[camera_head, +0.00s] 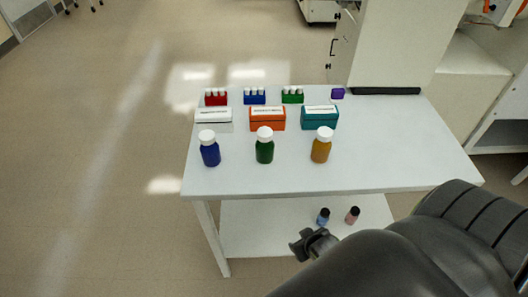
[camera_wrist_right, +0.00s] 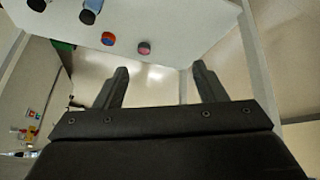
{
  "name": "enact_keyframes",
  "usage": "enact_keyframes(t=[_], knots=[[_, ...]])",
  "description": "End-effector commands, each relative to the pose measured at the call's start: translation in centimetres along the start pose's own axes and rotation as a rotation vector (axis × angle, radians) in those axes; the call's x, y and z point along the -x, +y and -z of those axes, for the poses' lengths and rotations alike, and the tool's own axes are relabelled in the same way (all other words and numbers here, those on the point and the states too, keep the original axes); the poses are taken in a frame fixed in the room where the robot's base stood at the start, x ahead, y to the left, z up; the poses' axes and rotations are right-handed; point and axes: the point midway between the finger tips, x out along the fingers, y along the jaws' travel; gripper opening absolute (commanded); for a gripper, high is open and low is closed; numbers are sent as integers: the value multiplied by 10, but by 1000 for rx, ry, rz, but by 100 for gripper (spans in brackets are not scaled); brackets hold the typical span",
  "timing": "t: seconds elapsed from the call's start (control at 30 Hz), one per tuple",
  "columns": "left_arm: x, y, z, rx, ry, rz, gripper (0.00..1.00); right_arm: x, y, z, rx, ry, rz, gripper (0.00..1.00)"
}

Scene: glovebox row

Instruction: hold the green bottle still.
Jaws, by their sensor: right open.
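The green bottle (camera_head: 265,151) with a white cap stands upright on the white table (camera_head: 400,180), near its front edge. It is the middle one of three bottles, between a blue bottle (camera_head: 210,153) and an amber bottle (camera_head: 321,150). My right gripper (camera_head: 313,240) is in front of the table edge in the head view, to the right of and well apart from the green bottle. In the right wrist view the gripper (camera_wrist_right: 162,78) is open with nothing between its fingers. My left gripper is not in view.
White, orange (camera_head: 267,122) and teal (camera_head: 320,121) boxes stand behind the bottles, with red, blue and green racks of capped vials further back. Two small dark-capped bottles (camera_head: 352,215) stand on the lower shelf (camera_head: 260,225).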

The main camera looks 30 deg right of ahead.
Motion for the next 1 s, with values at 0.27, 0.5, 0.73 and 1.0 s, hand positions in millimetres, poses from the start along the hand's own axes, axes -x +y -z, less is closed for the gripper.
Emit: enact_keyframes(t=[0.27,0.5,0.73,1.0], knots=[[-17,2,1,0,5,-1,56,84,5,70,-22,152,-15,64],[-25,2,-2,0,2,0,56,151,8,104,-41,263,-22,64],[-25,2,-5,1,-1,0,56,197,7,178,-100,640,5,64],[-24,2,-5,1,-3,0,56,220,5,212,-123,828,36,64]])
